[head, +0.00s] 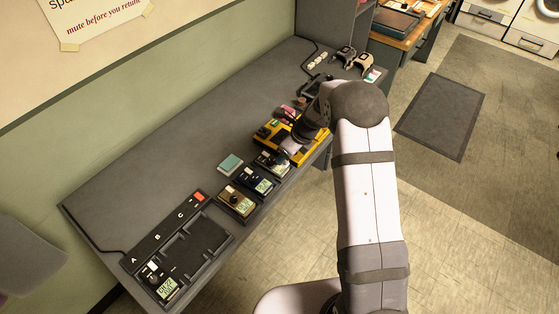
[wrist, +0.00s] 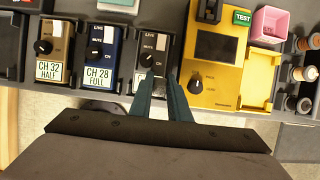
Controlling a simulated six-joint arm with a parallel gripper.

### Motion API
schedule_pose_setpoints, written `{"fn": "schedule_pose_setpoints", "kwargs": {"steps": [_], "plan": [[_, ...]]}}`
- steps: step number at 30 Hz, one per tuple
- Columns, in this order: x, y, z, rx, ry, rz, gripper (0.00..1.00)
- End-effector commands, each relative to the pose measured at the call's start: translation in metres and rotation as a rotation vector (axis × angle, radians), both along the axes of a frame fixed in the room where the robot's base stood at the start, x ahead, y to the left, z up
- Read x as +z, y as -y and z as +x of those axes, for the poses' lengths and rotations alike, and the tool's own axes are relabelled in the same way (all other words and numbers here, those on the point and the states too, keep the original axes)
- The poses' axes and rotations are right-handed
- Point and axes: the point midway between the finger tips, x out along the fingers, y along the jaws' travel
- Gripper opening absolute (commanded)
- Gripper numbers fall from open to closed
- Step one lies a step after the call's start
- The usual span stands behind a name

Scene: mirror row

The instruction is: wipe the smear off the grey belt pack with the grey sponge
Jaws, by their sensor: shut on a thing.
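The grey belt pack (wrist: 152,42) stands on the desk right of the blue pack, with a black knob and a pale label at its front. In the head view the grey pack (head: 268,166) is partly covered by my arm's end. My gripper (wrist: 162,92) is at the pack's front end, its two teal fingers close together over the label. A narrow grey piece sits between the fingers and fits the grey sponge; it is mostly hidden. I cannot tell whether it touches the pack. I cannot make out the smear; the label is partly hidden.
Left of it stand the blue pack (wrist: 100,50) and brown pack (wrist: 54,48). A yellow tester (wrist: 225,60) is close on the right, beside a pink box (wrist: 270,22). A teal-topped block (head: 230,163) lies behind. The charging tray (head: 222,232) is at the desk's near end.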

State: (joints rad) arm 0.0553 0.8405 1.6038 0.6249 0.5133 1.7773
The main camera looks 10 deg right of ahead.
Motion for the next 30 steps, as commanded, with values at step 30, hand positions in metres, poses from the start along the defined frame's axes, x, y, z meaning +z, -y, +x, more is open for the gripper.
{"fn": "schedule_pose_setpoints", "kwargs": {"steps": [30], "plan": [[0.028,-0.035,-0.036,-0.002,0.001,-0.001,0.00]]}}
